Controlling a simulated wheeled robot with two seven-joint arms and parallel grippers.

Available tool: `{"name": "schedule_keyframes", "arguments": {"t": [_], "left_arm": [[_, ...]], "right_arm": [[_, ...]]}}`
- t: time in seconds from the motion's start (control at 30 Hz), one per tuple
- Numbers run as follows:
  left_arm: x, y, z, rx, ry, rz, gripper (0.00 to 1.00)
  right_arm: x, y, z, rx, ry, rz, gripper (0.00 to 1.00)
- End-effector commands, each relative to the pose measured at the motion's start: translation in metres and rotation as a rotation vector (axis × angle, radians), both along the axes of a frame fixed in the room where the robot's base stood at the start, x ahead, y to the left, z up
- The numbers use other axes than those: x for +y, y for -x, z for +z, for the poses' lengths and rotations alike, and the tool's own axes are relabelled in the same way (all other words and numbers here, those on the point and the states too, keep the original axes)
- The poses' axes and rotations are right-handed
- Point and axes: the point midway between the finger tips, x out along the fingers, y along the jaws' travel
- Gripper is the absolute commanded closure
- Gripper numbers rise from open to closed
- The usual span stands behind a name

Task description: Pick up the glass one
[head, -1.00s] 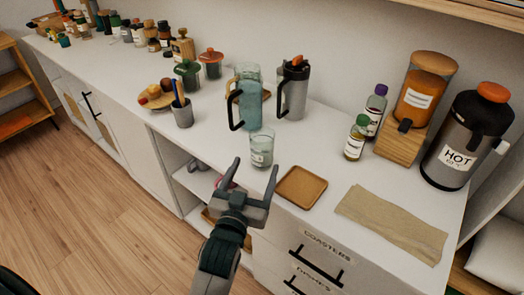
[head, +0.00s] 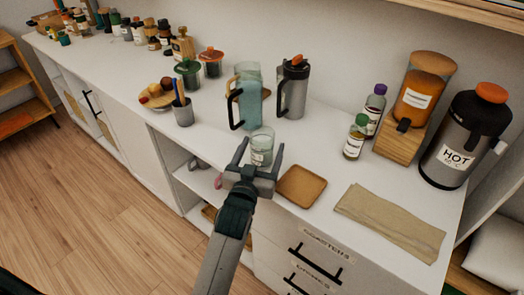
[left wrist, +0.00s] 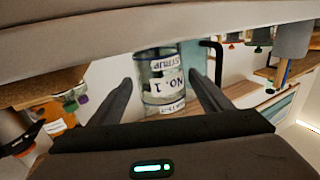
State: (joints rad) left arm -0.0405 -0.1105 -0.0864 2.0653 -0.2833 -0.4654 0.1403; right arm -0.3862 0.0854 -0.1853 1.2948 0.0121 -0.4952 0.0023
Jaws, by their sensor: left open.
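A small clear glass (head: 262,140) with a pale label stands upright on the white counter, near its front edge. In the left wrist view the glass (left wrist: 161,72) appears between the two fingers, its label lettering upside down. My left gripper (head: 260,157) is open, with one finger on each side of the glass's lower part. I cannot tell whether either finger touches it. A clear, bluish glass jug (head: 247,98) with a black handle stands just behind. A grey metal jug (head: 292,90) with a black handle and orange top stands to its right. My right gripper is not in view.
A brown square tray (head: 302,185) and a folded tan cloth (head: 390,222) lie to the right. A green-capped bottle (head: 355,140) and a flask marked HOT (head: 462,140) stand farther right. A dark pen cup (head: 183,113) stands to the left.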

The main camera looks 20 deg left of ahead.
Motion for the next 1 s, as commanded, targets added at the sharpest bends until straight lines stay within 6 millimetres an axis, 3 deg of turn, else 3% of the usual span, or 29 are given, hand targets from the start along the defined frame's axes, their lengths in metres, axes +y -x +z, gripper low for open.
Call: {"name": "schedule_keyframes", "arguments": {"t": [0.4, 0.93, 1.0], "left_arm": [[0.004, -0.045, 0.004, 0.000, 0.000, 0.000, 0.28], [0.004, -0.048, 0.003, 0.000, 0.000, 0.000, 0.28], [0.004, -0.048, 0.003, 0.000, 0.000, 0.000, 0.42]], "right_arm": [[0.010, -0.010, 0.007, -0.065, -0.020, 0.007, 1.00], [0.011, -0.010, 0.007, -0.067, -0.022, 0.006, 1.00], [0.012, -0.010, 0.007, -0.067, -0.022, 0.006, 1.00]]}}
